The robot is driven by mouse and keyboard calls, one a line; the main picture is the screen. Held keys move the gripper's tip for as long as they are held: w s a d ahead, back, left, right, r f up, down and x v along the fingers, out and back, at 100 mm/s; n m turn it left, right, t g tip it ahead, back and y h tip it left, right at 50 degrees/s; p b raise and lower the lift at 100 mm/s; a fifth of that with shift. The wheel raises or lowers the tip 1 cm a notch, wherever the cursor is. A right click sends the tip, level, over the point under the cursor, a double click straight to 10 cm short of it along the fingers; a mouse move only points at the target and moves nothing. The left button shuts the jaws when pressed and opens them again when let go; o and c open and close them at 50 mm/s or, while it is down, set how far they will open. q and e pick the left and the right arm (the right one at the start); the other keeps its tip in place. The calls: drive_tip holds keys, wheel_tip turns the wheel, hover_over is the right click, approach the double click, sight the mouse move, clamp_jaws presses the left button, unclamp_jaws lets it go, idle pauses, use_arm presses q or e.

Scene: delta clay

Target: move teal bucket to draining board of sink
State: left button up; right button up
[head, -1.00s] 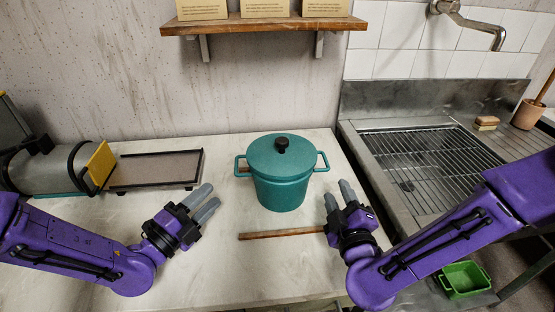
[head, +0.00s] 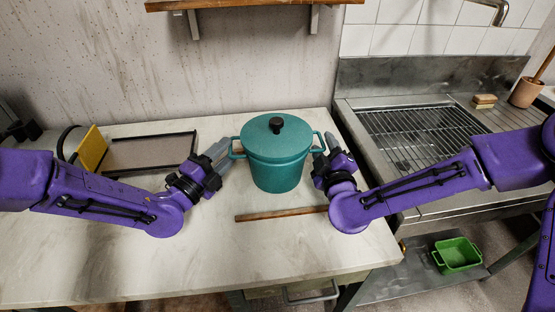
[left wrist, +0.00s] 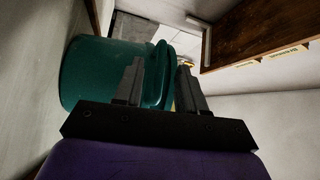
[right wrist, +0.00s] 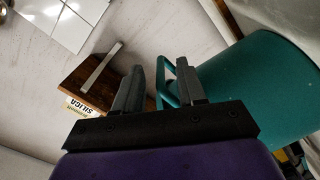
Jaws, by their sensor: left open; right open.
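The teal bucket (head: 277,165), lidded with a black knob and two side loop handles, stands upright on the pale worktop. My left gripper (head: 221,156) is open at its left handle; in the left wrist view the fingers (left wrist: 157,85) lie over the bucket (left wrist: 95,75). My right gripper (head: 328,150) is open at its right handle; in the right wrist view the handle (right wrist: 167,82) shows between the fingers (right wrist: 160,90). I cannot tell whether either touches. The sink's draining board (head: 400,102), with a wire rack, is at the right.
A wooden stick (head: 280,214) lies in front of the bucket. A tray (head: 150,153) with a yellow panel (head: 92,148) is at the left. A wooden shelf (head: 255,5) hangs above. A sponge (head: 484,101) and a clay pot (head: 524,92) stand beyond the sink. A green tub (head: 457,254) sits below.

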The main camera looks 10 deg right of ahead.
use_arm(q)
drive_tip(key=shift+x, duration=1.25)
use_arm(e)
drive_tip(key=shift+w, duration=1.25)
use_arm(q)
clamp_jaws()
use_arm(e)
drive_tip(key=shift+a, duration=0.1)
clamp_jaws()
drive_tip(key=shift+r, duration=0.2)
